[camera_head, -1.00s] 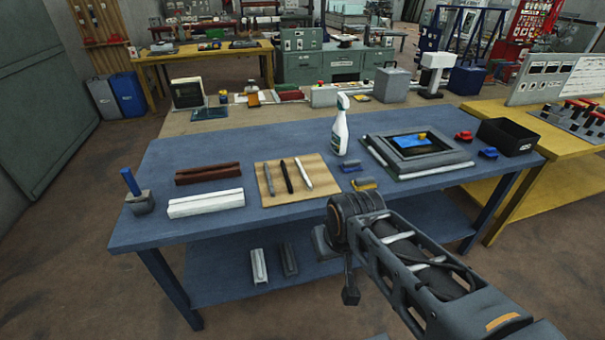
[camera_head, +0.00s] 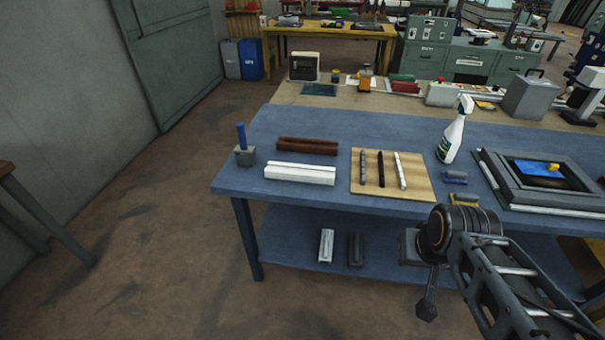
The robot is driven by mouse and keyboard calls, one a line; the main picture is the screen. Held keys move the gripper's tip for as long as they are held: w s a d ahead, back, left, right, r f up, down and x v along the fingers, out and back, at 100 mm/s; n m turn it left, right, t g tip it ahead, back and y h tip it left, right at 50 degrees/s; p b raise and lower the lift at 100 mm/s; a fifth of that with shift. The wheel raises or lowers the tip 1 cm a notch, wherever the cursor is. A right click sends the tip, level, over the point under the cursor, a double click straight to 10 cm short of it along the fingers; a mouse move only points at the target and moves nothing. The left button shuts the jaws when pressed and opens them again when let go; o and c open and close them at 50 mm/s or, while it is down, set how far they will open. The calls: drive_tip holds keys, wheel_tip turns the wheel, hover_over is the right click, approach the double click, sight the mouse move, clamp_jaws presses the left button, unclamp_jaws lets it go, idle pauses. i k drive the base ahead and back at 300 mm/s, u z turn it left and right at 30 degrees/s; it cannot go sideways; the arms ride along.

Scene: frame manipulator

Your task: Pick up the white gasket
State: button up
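A thin white strip (camera_head: 400,171), which looks like the white gasket, lies on a tan board (camera_head: 417,190) on the blue table. It is the rightmost of three strips there, beside a black strip (camera_head: 381,169) and a grey strip (camera_head: 363,167). A thicker white bar (camera_head: 300,173) lies to the left of the board, and I cannot fully rule out that it is the gasket. My gripper (camera_head: 427,306) hangs in front of the table's near edge, low and apart from the strips. Its fingers are too small and dark to read.
The blue table (camera_head: 350,123) also bears a brown bar (camera_head: 307,146), a blue-handled tool (camera_head: 243,146), a spray bottle (camera_head: 455,132) and a dark frame (camera_head: 510,185). Two short bars lie on its lower shelf (camera_head: 290,237). The floor at left is open, with another table edge at far left.

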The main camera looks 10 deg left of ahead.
sight(398, 168)
drive_tip(key=u, duration=0.35)
drive_tip(key=k, duration=0.2)
drive_tip(key=z, duration=0.85)
drive_tip(key=i, duration=0.9)
drive_tip(key=u, duration=0.65)
drive_tip(key=i, duration=0.4)
drive_tip(key=u, duration=0.25)
